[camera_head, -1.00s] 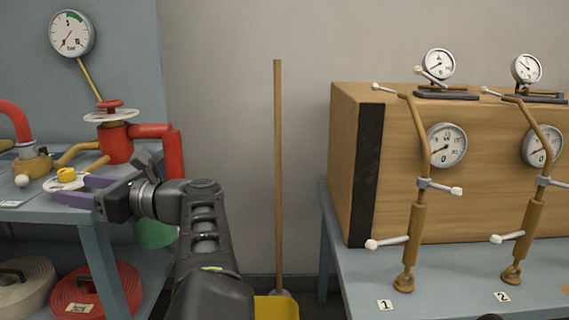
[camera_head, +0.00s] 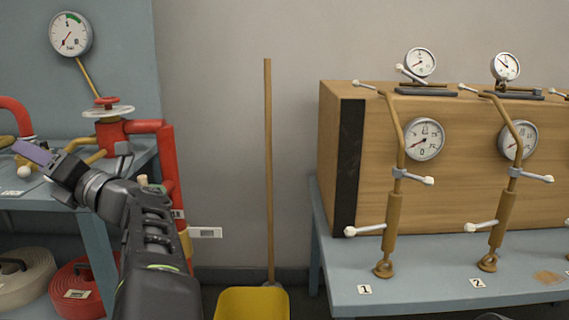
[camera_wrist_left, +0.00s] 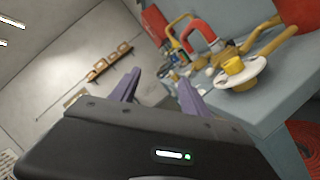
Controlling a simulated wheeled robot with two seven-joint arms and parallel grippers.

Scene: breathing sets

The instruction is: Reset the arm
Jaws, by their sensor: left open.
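My left gripper (camera_head: 36,156) is at the left of the head view, near the front edge of the blue-grey bench. Its purple fingers also show in the left wrist view (camera_wrist_left: 158,90), spread apart with nothing between them. In that view a brass fitting with a white disc and yellow knob (camera_wrist_left: 234,68) sits on the bench to the right of the fingers, apart from them. My left arm comes up from the bottom of the head view. My right gripper does not show in either view.
A red pipe assembly (camera_head: 113,142) stands behind my left arm. Hose rolls (camera_head: 80,287) lie on the lower shelf. A broom handle (camera_head: 268,170) and yellow dustpan (camera_head: 252,303) are in the middle. A wooden box (camera_head: 340,150) with gauges and brass stands is on the right table (camera_head: 420,285).

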